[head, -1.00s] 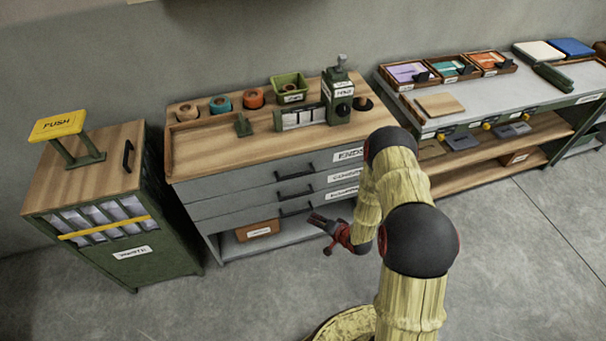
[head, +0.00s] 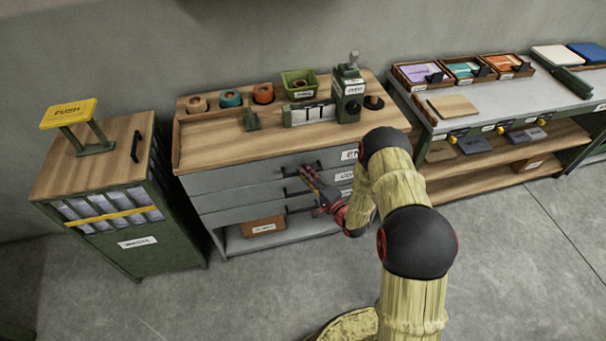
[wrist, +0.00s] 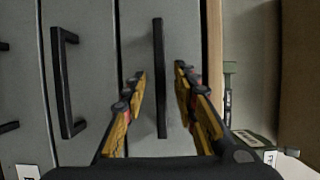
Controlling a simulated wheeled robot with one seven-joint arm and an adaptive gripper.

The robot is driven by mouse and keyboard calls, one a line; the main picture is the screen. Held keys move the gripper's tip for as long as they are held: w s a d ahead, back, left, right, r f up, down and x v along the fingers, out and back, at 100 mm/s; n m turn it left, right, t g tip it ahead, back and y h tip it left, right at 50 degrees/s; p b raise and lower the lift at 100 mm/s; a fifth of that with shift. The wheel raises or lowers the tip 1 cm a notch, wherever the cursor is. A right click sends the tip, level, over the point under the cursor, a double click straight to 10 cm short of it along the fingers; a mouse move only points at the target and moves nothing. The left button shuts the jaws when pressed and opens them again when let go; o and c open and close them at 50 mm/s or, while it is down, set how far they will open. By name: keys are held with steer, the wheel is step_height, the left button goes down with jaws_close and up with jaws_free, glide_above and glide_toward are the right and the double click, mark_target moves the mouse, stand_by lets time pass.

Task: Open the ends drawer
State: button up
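The ends drawer (head: 235,178) is the top grey drawer under the wooden worktop. It looks closed, and its label (head: 349,155) is partly hidden by my arm. Its black bar handle (head: 293,172) is partly covered by my gripper (head: 308,172) in the head view. In the wrist view the handle (wrist: 158,50) runs lengthwise between the two fingertips of my gripper (wrist: 160,70). The fingers are open, one on each side of the handle, with gaps to it. I cannot tell how far the tips reach past the bar.
Two more drawers with black handles lie below; the second handle (wrist: 60,85) is left in the wrist view. A brown box (head: 263,227) sits on the bottom shelf. A green waste cabinet (head: 150,255) stands left.

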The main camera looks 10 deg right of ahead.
steer(key=shift+x, duration=0.8)
steer(key=c, duration=0.3)
steer(key=c, duration=0.4)
jaws_close()
